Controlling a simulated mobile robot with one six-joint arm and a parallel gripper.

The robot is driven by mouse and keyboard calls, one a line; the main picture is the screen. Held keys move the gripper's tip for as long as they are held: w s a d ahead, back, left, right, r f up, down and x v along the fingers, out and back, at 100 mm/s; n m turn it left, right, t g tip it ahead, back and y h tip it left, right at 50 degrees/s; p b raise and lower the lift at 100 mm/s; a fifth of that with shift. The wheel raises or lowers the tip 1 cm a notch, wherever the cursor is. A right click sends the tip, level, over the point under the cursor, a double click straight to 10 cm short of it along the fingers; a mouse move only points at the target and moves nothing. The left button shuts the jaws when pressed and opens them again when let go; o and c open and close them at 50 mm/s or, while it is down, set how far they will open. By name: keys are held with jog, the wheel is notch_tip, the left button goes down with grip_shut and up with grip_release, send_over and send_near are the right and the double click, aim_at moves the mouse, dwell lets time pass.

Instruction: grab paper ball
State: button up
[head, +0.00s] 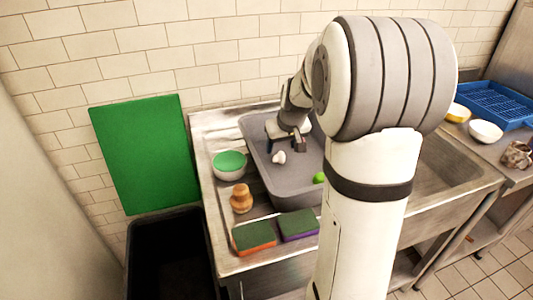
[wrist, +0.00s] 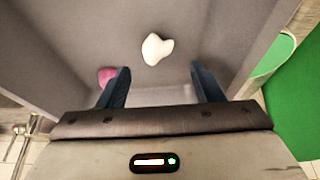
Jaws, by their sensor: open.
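A small white lump, which looks like the paper ball (head: 279,157), lies on the floor of the grey tub (head: 262,150). In the wrist view the white lump (wrist: 157,48) is a little beyond my fingertips, about midway between them. My gripper (head: 286,146) is over the tub, pointing down. Its two dark blue fingers (wrist: 160,69) are apart with nothing between them. The head view shows the fingers only partly.
A green lime-like thing (head: 319,178) and a pink thing (wrist: 106,76) are in the tub. A bowl (head: 229,168), wooden object (head: 241,198) and two sponges (head: 254,237) stand around it. A brownish crumpled lump (head: 517,154) lies far right, near a blue rack (head: 495,103).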

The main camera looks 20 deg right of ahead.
aim_at(280, 154)
jog(key=x, duration=0.7)
jog(key=shift+d+p, duration=0.2)
jog(key=shift+p, duration=0.2)
jog(key=shift+c, duration=0.2)
jog(key=c, duration=1)
